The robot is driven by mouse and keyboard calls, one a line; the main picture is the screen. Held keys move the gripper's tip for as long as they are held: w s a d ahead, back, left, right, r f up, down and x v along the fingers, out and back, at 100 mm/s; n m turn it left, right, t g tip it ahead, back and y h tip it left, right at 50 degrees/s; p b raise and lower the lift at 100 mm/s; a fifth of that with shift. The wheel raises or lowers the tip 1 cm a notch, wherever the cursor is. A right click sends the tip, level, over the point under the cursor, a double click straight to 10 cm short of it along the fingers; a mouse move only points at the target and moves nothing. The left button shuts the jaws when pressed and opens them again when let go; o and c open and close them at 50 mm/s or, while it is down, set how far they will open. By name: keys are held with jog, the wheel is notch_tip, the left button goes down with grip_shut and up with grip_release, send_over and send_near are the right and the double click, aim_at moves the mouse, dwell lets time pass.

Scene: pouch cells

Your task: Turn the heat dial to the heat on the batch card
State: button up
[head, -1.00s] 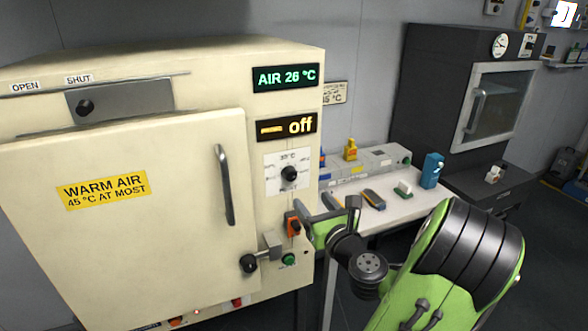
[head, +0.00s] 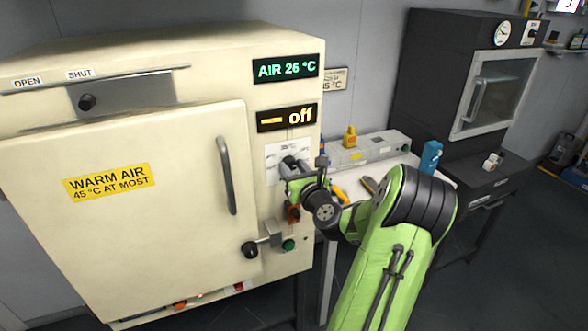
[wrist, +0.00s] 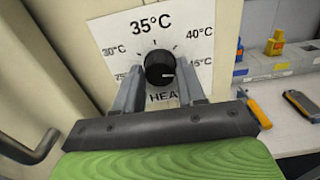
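The black heat dial (wrist: 160,68) sits on a white scale plate (wrist: 115,28) marked from about 25 to 45 °C, with 35 °C at the top. A pale mark shows on the knob's lower right; the exact setting is unclear. My gripper (wrist: 160,85) is open, one finger on each side of the dial; I cannot tell if they touch it. In the head view the dial (head: 289,163) is partly covered by my gripper. A wall card (head: 336,78) is partly hidden by the cabinet edge and ends in "5 °C"; its first digit is unclear.
The cream oven cabinet (head: 110,220) has its door shut. Its displays read "AIR 26 °C" (head: 286,69) and "off" (head: 287,117). An orange switch (head: 293,214) and a green button (head: 289,245) lie below the dial. A bench with tools stands to the right.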

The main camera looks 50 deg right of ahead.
jog(key=c, duration=0.5)
jog(key=shift+c, duration=0.2)
jog(key=shift+n, duration=0.3)
jog(key=n+b, duration=0.1)
jog(key=n, duration=0.2)
jog(key=n+b, duration=0.2)
jog(key=n, duration=0.3)
jog(key=n+b, duration=0.4)
jog(key=n, duration=0.1)
jog(key=shift+a+f, duration=0.1)
jog(key=shift+f, duration=0.05)
jog(key=n+b, duration=0.5)
jog(key=n, duration=0.1)
